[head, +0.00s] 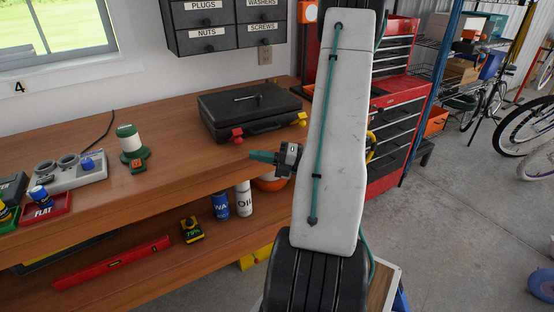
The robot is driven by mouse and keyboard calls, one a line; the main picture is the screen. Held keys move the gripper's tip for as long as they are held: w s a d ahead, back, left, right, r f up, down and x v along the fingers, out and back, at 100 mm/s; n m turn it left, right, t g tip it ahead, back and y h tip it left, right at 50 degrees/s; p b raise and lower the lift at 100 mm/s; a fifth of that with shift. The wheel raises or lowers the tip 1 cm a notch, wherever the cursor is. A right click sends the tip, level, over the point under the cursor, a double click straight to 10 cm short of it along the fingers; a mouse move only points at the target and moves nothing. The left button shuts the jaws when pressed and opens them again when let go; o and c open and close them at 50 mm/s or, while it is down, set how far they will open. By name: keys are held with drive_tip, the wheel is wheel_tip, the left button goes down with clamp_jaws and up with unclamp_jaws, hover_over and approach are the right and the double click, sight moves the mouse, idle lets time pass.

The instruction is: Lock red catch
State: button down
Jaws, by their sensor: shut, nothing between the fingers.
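A black case (251,105) lies with its lid down on the wooden workbench. Its red catch (237,132) is on the left part of the front side, and a yellow catch (301,119) is on the right part. The red catch is too small here to tell whether it is fastened. My gripper (254,156) has teal fingers, shut and empty, pointing left. In the picture it is just below and right of the red catch, apart from it, by the bench's front edge. My white arm hides the area right of the case.
On the bench (165,170) are a green-and-white canister (130,142), a grey panel (70,172) and a red FLAT tray (45,208). The lower shelf holds spray cans (243,198) and a red level (112,262). A red tool chest (395,95) stands right. Bench in front of the case is clear.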

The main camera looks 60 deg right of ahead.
sight(236, 139)
drive_tip(key=shift+w+d+r, duration=0.2)
drive_tip(key=shift+w, duration=0.45)
drive_tip(key=shift+w+d+r, duration=0.15)
drive_tip(key=shift+w+d, duration=0.05)
drive_tip(key=shift+w, duration=0.4)
drive_tip(key=shift+w+d+r, duration=0.2)
drive_tip(key=shift+w, duration=0.45)
drive_tip(key=shift+r+m+g+h, duration=0.3)
drive_tip(key=shift+r+m, duration=0.05)
drive_tip(key=shift+m, duration=0.35)
